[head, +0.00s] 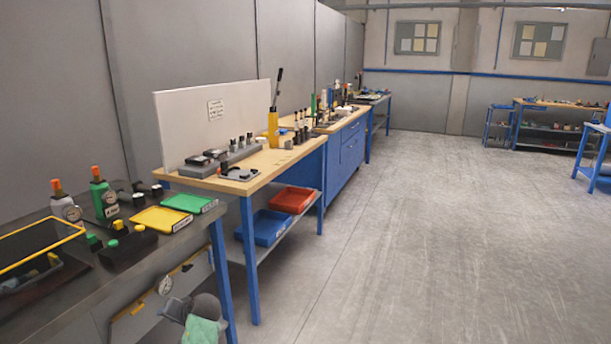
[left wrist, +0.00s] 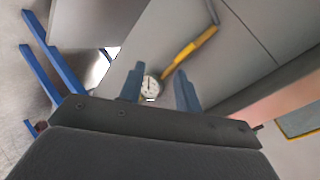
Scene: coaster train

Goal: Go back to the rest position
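My left gripper (left wrist: 158,72) shows in the left wrist view with its two blue-grey fingers apart and nothing between them. Behind the fingers are a grey panel, a round white gauge (left wrist: 150,87) and a yellow bar (left wrist: 190,55). In the head view a grey and pale green part of my left arm shows at the bottom edge, in front of the near grey bench (head: 95,295). The gripper's fingers cannot be made out there. My right gripper is in neither view.
On the near bench are a yellow tray (head: 160,219), a green tray (head: 190,203) and a green bottle (head: 103,197). A wooden-topped bench (head: 270,162) stands beyond, with a red bin (head: 292,199) and a blue bin (head: 264,228) below. The floor (head: 430,230) to the right is clear.

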